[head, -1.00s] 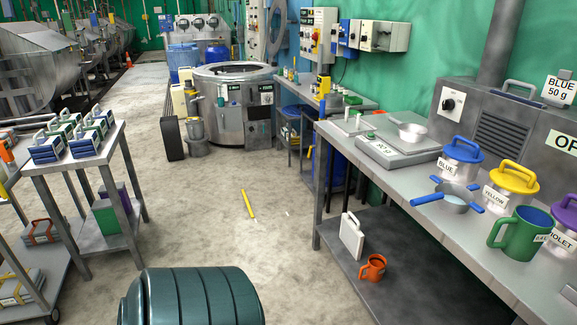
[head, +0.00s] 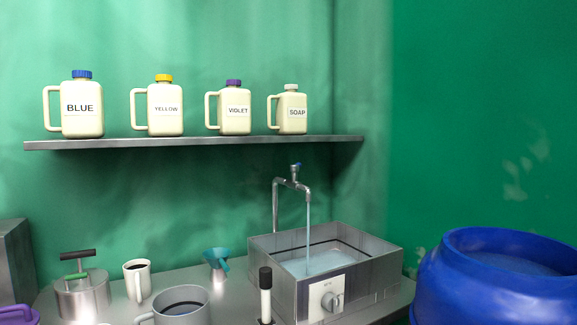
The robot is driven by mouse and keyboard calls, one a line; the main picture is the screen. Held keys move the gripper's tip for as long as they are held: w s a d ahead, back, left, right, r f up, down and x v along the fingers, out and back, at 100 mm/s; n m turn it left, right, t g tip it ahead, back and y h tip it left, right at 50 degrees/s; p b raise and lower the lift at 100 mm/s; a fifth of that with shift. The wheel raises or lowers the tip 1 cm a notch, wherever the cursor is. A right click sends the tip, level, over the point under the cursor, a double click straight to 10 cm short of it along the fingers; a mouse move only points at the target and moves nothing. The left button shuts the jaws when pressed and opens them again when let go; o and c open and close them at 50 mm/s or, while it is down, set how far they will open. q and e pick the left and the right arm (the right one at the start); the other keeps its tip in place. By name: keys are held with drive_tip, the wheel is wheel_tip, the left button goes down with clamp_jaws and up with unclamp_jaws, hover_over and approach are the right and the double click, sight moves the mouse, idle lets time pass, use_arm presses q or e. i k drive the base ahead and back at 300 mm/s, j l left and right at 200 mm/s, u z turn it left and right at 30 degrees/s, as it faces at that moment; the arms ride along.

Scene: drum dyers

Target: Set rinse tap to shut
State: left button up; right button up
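The rinse tap (head: 292,184) is a grey metal spout with a small blue handle (head: 297,166) on top. It stands at the back of a grey metal sink (head: 375,262) in the corner. A light blue stream of water (head: 308,235) runs from its spout into the sink. Water (head: 325,263) lies in the basin. A round dial (head: 332,301) sits on a white plate on the sink's front; its marking is too small to read. Neither of my grippers shows in the head view.
Above, a wall shelf (head: 200,143) holds jugs labelled blue, yellow, violet and soap. On the counter stand a lidded pot (head: 82,298), a white mug (head: 137,280), a grey pot (head: 181,305), a teal funnel (head: 216,260) and a black-capped bottle (head: 265,295). A large blue barrel (head: 495,285) stands right.

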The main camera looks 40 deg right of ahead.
sight(296, 167)
drive_tip(key=z, duration=1)
